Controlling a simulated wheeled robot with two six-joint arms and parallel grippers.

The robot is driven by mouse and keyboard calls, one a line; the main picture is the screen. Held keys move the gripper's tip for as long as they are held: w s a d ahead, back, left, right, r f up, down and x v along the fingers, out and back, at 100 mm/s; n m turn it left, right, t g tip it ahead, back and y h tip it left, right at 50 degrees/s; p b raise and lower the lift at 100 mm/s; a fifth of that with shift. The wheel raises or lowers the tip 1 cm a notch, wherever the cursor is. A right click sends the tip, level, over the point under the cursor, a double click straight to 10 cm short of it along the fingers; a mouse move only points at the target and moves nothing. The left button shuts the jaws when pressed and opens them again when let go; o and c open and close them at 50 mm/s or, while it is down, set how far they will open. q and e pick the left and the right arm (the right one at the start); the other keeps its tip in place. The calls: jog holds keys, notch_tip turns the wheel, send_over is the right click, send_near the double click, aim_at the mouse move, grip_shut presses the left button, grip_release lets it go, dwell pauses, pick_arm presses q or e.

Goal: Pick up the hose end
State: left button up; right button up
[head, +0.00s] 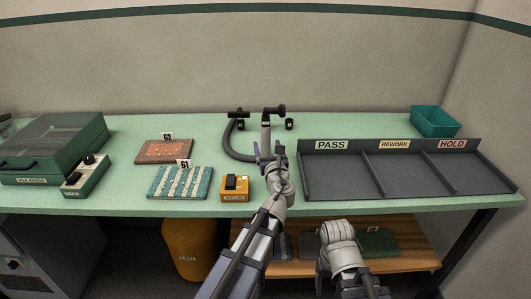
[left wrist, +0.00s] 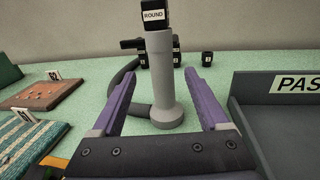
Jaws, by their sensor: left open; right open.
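The hose end is a grey upright wand (left wrist: 163,85) with a flared foot and a black head marked ROUND (left wrist: 154,15). In the head view the hose end (head: 266,132) stands near the back of the green bench, with its dark hose (head: 229,140) curving round on the left. My left gripper (head: 268,156) is open. In the left wrist view its two purple fingers (left wrist: 160,90) lie either side of the wand, with a visible gap on each side. My right arm is low in front of the bench; its fingers do not show.
A dark sorting tray (head: 328,177) marked PASS, REWORK and HOLD stands at right, with a teal bin (head: 434,121) behind. An orange switch box (head: 235,188), two tufted samples (head: 180,183) and a green lidded machine (head: 55,145) are at left. Small black nozzles (head: 289,124) stand behind.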

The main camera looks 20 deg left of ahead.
aim_at(267, 142)
pick_arm(q)
jog(key=shift+f+x, duration=0.15)
jog(key=shift+x, duration=1.15)
jog(key=shift+f+x, duration=0.1)
jog(key=shift+x, duration=1.25)
jog(key=shift+d, duration=0.15)
grip_shut()
